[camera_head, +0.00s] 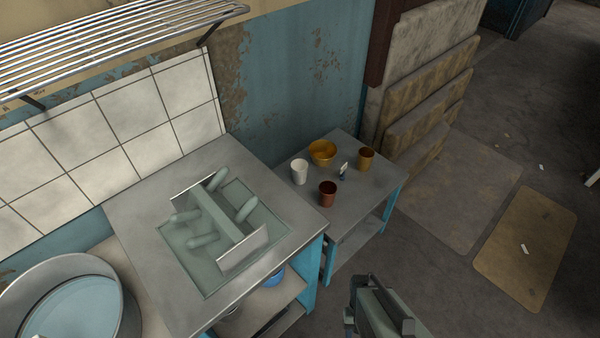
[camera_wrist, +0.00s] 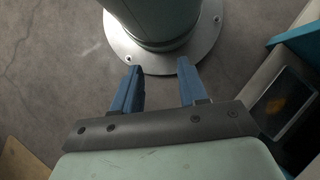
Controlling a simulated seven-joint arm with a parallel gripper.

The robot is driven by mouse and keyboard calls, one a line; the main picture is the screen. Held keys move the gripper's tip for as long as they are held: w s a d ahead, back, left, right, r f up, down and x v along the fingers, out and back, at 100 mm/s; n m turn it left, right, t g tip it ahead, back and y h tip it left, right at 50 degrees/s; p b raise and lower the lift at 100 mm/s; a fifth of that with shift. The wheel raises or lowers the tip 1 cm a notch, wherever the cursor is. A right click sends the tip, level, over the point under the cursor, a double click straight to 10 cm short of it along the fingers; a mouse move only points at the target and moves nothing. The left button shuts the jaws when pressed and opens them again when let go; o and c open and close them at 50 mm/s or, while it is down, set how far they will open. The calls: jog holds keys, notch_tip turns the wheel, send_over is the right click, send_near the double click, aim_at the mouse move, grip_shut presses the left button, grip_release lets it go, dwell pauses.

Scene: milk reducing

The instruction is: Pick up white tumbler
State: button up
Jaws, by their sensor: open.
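The white tumbler (camera_head: 299,172) stands upright on the small grey table (camera_head: 362,205), near its left edge. My gripper (camera_wrist: 158,68) shows in the wrist view with its two blue fingers apart and nothing between them. It points down towards the floor and a round metal base plate. In the head view part of my arm shows at the bottom, well in front of the small table and apart from the tumbler. The fingertips cannot be made out there. The tumbler is not in the wrist view.
A red-brown cup (camera_head: 327,194), an orange bowl (camera_head: 322,152), an orange cup (camera_head: 366,159) and a small dark-and-white item (camera_head: 343,171) stand near the tumbler. A larger counter (camera_head: 150,215) with a green divided unit adjoins on the left. The floor (camera_head: 425,275) right of the table is open.

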dwell(0.3)
jog(key=o, duration=1.1)
jog(key=w+r+t, duration=0.1)
jog(key=w+r, duration=0.2)
jog(key=w, duration=0.4)
jog(key=w+r+t, duration=0.2)
jog(key=w+r, duration=0.1)
jog(key=w, duration=0.3)
notch_tip(320, 180, up, 21)
jog(key=m+t, duration=0.4)
jog(key=m, duration=0.8)
send_over(299, 169)
jog(key=s, duration=0.3)
jog(key=f, duration=0.7)
jog(key=shift+w+d+f, duration=0.1)
jog(key=shift+d+f, duration=0.25)
jog(key=shift+f, duration=0.05)
jog(key=shift+a+f, duration=0.15)
jog(key=shift+f, duration=1.2)
jog(key=shift+a+f, duration=0.1)
jog(key=shift+f, duration=1.2)
